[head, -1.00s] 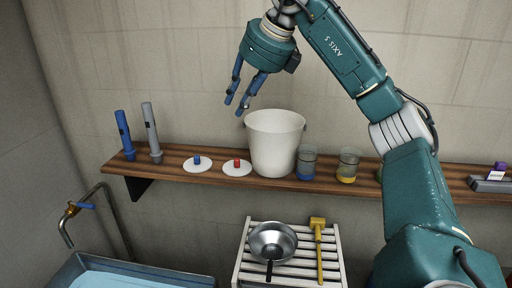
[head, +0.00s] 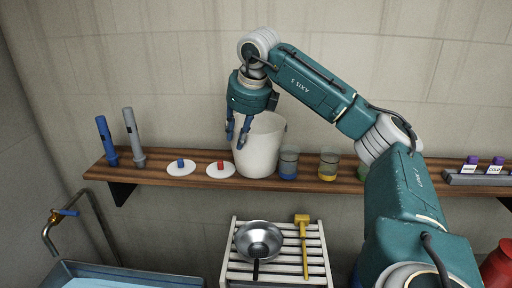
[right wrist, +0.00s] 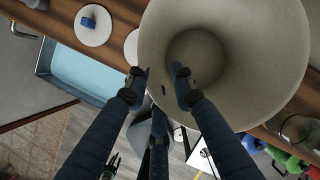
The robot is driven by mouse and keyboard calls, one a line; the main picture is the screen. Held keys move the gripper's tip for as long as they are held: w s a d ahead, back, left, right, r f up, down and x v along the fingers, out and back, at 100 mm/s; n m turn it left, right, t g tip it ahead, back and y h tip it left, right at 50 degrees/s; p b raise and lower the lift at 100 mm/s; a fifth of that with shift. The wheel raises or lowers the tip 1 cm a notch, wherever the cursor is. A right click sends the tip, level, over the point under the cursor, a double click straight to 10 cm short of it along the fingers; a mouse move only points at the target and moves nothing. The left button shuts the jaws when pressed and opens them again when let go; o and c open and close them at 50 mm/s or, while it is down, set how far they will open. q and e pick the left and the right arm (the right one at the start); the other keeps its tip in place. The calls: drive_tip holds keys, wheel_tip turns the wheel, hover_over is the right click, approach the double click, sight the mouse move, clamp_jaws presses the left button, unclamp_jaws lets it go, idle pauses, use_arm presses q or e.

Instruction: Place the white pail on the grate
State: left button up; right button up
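The white pail (head: 262,150) stands upright on the wooden shelf, and its open mouth fills much of the right wrist view (right wrist: 215,50). My right gripper (head: 236,138) points down at the pail's left rim. In the right wrist view its fingers (right wrist: 159,84) are spread, one over the pail's mouth and another outside the rim; I see no clear grip. The grate (head: 323,262), a white slatted stand, is below the shelf. A steel pan (head: 259,240) and a yellow mallet (head: 303,245) lie on it. My left gripper is absent from the head view; a dark clawed shape low in the wrist view may be it.
The shelf (head: 150,173) also holds two white discs with blue (head: 181,168) and red (head: 220,171) knobs, two upright tubes, and glass beakers (head: 288,163) close right of the pail. A blue-water basin (head: 125,278) and a tap are at lower left.

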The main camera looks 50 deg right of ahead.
drive_tip(key=shift+w+d+f, duration=0.15)
drive_tip(key=shift+w+f, duration=0.15)
drive_tip(key=shift+f, duration=0.25)
drive_tip(key=shift+s, duration=0.1)
clamp_jaws()
drive_tip(key=shift+r, duration=0.1)
drive_tip(key=shift+r, duration=0.75)
wheel_tip(320, 180, up, 10)
drive_tip(key=shift+r+b, duration=0.2)
drive_tip(key=shift+b, duration=0.8)
wheel_tip(320, 180, up, 8)
drive_tip(key=p, duration=0.1)
drive_tip(key=shift+p, duration=0.4)
